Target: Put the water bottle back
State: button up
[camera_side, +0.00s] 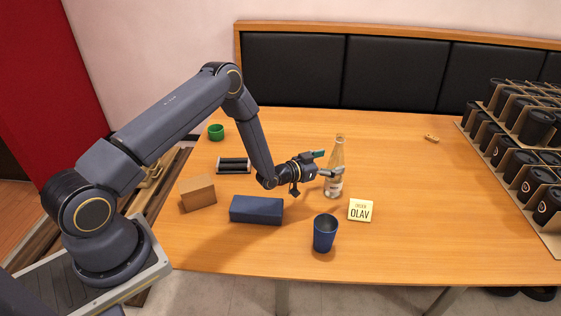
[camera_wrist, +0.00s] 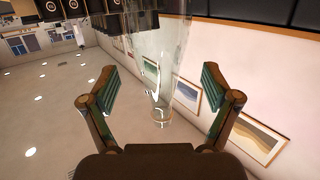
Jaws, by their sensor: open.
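The water bottle (camera_side: 336,172) is clear glass with a pale label low on its side. It stands upright on the table, right of the middle in the side view. My gripper (camera_side: 325,163) is beside the bottle, on its left, with its fingers pointing toward it. In the wrist view the see-through bottle (camera_wrist: 160,65) shows between and beyond the two fingers of my gripper (camera_wrist: 158,98). The fingers are spread, with a gap on each side of the glass. I cannot tell exactly how far the bottle sits between them.
Near the bottle are a blue cup (camera_side: 325,234), an "OLAV" card (camera_side: 360,210) and a dark blue box (camera_side: 256,210). A brown box (camera_side: 197,192), a black-and-white tray (camera_side: 233,165) and a green cup (camera_side: 216,132) stand left. Racked black cups (camera_side: 521,160) fill the right edge.

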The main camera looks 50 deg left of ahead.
notch_tip(320, 180, up, 2)
jog(key=shift+r, duration=0.1)
notch_tip(320, 180, up, 19)
jog(key=g+y, duration=0.2)
jog(key=g, duration=0.2)
send_over(330, 166)
jog(key=s, duration=0.7)
jog(key=s+r+n+g, duration=0.1)
jog(key=s+r+g, duration=0.2)
jog(key=s, duration=1.3)
jog(key=s+r+n+g, duration=0.1)
jog(key=s+r+g, duration=0.2)
jog(key=s, duration=1.4)
jog(key=shift+s+d+r+y, duration=0.15)
jog(key=shift+d+r+y, duration=0.2)
jog(key=shift+r+y, duration=0.05)
